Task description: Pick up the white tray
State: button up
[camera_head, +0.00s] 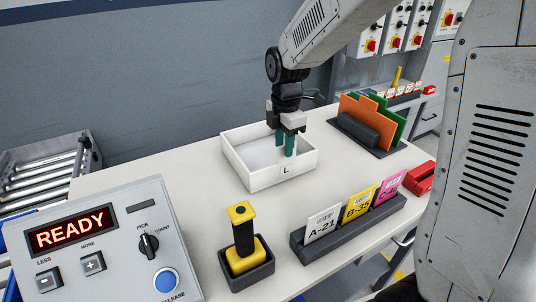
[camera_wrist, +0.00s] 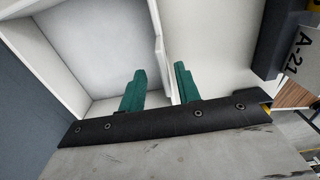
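The white tray (camera_head: 264,180) is an open, shallow box standing on the pale table in the head view, with an "L" on its front wall. No contents show inside. My gripper (camera_head: 285,148) points down at the tray's front wall. In the wrist view, the tray (camera_wrist: 95,45) fills the upper left. My two green fingers (camera_wrist: 160,76) are apart there, with one on the inner side of a tray wall and the other on the outer side. Gaps show between the fingers and the wall. The lower finger ends are partly hard to judge for depth.
A dark holder with cards (camera_head: 345,232) and a yellow-handled tool in a black base (camera_head: 245,258) stand in front. A control box reading "READY" (camera_head: 95,250) is at left. A rack with orange and green plates (camera_head: 368,125) stands behind right. A roller conveyor (camera_head: 45,175) is far left.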

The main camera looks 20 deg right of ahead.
aim_at(286, 160)
jog(key=f, duration=0.5)
jog(key=shift+s+d+f, duration=0.2)
jog(key=shift+s+d, duration=0.05)
jog(key=shift+d, duration=0.05)
grip_shut()
dwell(1.1)
